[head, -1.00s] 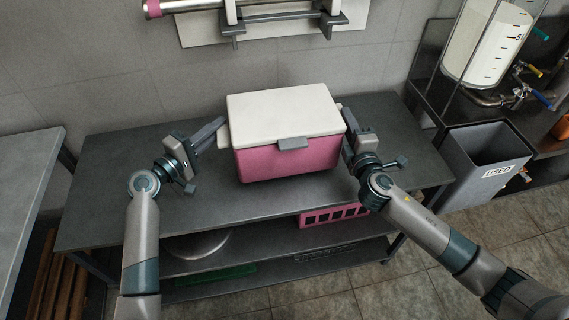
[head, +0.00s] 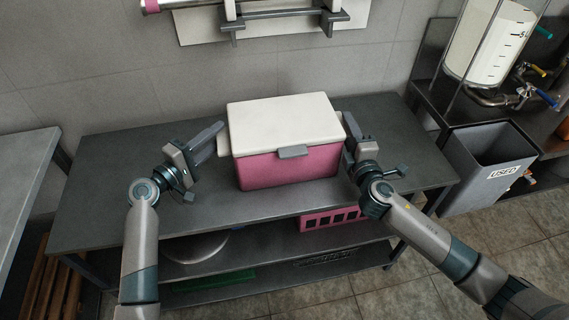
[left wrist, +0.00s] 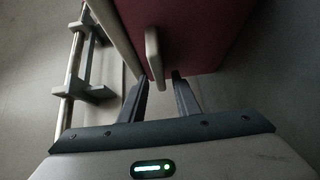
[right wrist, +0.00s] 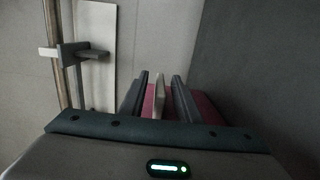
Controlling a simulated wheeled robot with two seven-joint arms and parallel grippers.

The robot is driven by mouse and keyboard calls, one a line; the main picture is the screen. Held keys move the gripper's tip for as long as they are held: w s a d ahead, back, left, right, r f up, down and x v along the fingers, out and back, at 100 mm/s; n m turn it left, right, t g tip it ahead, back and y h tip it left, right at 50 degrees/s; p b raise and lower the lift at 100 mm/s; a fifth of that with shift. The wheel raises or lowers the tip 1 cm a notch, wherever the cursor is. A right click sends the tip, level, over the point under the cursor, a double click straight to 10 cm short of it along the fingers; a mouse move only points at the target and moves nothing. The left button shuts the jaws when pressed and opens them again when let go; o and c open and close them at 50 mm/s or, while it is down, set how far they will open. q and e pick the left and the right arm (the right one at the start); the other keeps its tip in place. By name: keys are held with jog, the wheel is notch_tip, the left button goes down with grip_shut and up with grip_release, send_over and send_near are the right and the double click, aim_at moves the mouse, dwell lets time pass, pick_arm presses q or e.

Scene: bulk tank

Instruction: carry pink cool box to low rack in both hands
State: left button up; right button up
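The pink cool box (head: 285,170) with a white lid (head: 284,117) and a grey front latch stands upright on the dark metal table. My left gripper (head: 217,142) is open at its left side. In the left wrist view the pale side handle (left wrist: 154,55) lies just ahead of the left fingertips (left wrist: 160,80). My right gripper (head: 347,140) is open at the box's right side. In the right wrist view the other handle (right wrist: 159,98) stands between the open right fingers (right wrist: 160,85), with gaps showing. A low brown slatted rack (head: 62,275), probably the low rack, shows partly at the lower left.
The table (head: 110,195) is otherwise clear on top. Its lower shelves hold a pink crate (head: 330,219), a round metal item and a green item. A grey bench (head: 25,175) stands left. A grey bin marked USED (head: 490,170) and a tank stand right. A wall rack hangs behind.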

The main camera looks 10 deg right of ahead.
jog(key=shift+a, duration=0.1)
pick_arm(q)
jog(key=v, duration=1.2)
pick_arm(e)
jog(key=shift+s, duration=0.15)
dwell(0.3)
jog(key=s, duration=1.1)
jog(key=shift+s+d, duration=0.3)
jog(key=shift+s, duration=0.1)
pick_arm(q)
jog(key=shift+s, duration=0.15)
pick_arm(e)
jog(key=shift+s, duration=0.1)
